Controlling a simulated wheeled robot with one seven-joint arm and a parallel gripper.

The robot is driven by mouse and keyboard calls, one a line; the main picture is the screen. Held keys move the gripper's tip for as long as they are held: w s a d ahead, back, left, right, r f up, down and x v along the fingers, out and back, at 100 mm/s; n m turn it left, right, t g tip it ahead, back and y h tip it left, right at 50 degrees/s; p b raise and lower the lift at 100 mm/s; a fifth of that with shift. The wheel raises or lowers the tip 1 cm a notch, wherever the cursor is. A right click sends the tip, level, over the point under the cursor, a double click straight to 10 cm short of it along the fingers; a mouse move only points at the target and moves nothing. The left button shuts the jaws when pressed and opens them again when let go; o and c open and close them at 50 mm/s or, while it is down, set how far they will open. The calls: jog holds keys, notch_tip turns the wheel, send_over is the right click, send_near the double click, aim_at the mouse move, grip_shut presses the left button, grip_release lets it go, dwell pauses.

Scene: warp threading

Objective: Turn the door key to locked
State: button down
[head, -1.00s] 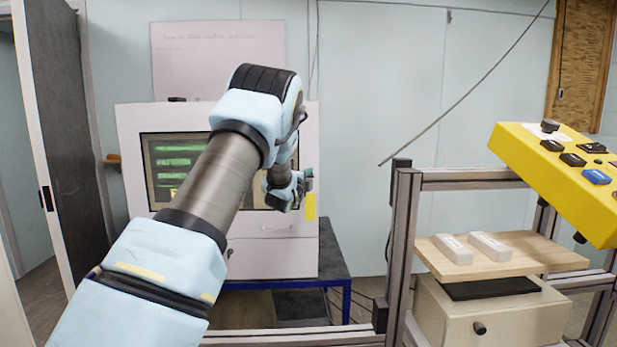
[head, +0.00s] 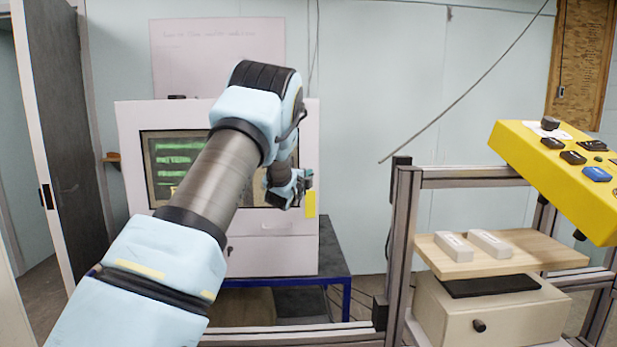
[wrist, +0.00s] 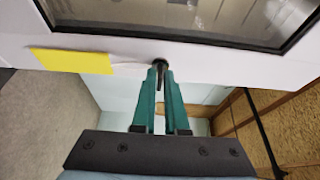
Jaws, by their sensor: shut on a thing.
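The white cabinet (head: 270,262) has a front door with a dark-framed window (head: 168,140). A yellow label (head: 310,204) sits by the door's right edge, and it also shows in the wrist view (wrist: 70,61). In the head view my gripper (head: 307,180) is at the door's right side, partly hidden by my wrist. The key's turn angle is hard to tell.
The cabinet stands on a blue-framed table (head: 335,270). To the right, a metal frame (head: 405,230) carries a wooden shelf (head: 535,248) with two white blocks and a yellow button box (head: 560,185). A dark open door (head: 65,130) is at the left.

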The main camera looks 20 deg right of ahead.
jog(key=shift+f+b, duration=0.2)
jog(key=shift+b, duration=0.35)
jog(key=n+t+y+b, duration=0.2)
jog(key=n+b, duration=0.5)
jog(key=b, duration=0.2)
jog(key=n+t+y+b, duration=0.1)
jog(key=n+t+b, duration=0.1)
jog(key=n+b, duration=0.5)
jog(key=n+t+y+b, duration=0.2)
jog(key=n+b, duration=0.6)
jog(key=b, duration=0.4)
jog(key=shift+d+f+t+y, duration=0.2)
jog(key=shift+d+t+y, duration=0.15)
jog(key=shift+t, duration=0.15)
jog(key=shift+n, duration=0.4)
jog(key=c, duration=1)
grip_release()
jog(key=shift+s, duration=0.1)
